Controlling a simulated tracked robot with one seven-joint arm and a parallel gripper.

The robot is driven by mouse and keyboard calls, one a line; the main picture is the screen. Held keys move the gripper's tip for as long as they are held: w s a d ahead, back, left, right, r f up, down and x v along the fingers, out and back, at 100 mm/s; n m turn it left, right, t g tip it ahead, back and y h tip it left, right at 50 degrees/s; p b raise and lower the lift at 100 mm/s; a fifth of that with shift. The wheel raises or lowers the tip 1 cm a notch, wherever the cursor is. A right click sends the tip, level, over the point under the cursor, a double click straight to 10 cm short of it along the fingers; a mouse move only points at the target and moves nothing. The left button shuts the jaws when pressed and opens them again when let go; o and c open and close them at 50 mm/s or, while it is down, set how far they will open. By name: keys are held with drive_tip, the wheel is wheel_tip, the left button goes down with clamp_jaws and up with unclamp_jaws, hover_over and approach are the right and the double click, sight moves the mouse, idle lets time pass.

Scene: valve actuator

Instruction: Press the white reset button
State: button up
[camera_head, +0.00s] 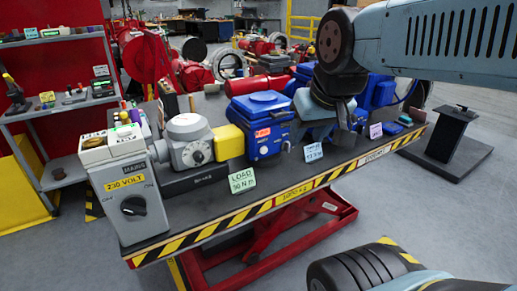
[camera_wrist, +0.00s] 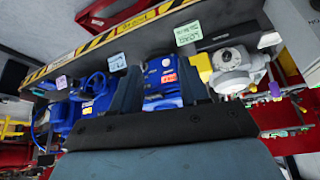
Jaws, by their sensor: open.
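The grey control box (camera_head: 131,198) stands at the left end of the bench, with a yellow 230 VOLT label and a black rotary knob on its front. On its top are a light panel (camera_head: 95,141) with small dark and green parts and several small coloured parts behind; I cannot tell which is the white reset button. In the wrist view, the pale box at the upper right (camera_wrist: 292,22) seems to be this box, cut by the edge. My gripper (camera_wrist: 158,88) is open and empty, its two dark fingers apart, pointing toward the blue actuators. It is well away from the control box.
A grey actuator (camera_head: 188,142) with a yellow coupling and a blue actuator (camera_head: 265,125) stand along the bench (camera_head: 215,205). A green LOAD card (camera_head: 242,180) leans at the front. Shelves (camera_head: 60,115) stand behind at left.

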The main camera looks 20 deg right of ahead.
clamp_jaws()
idle(1.4)
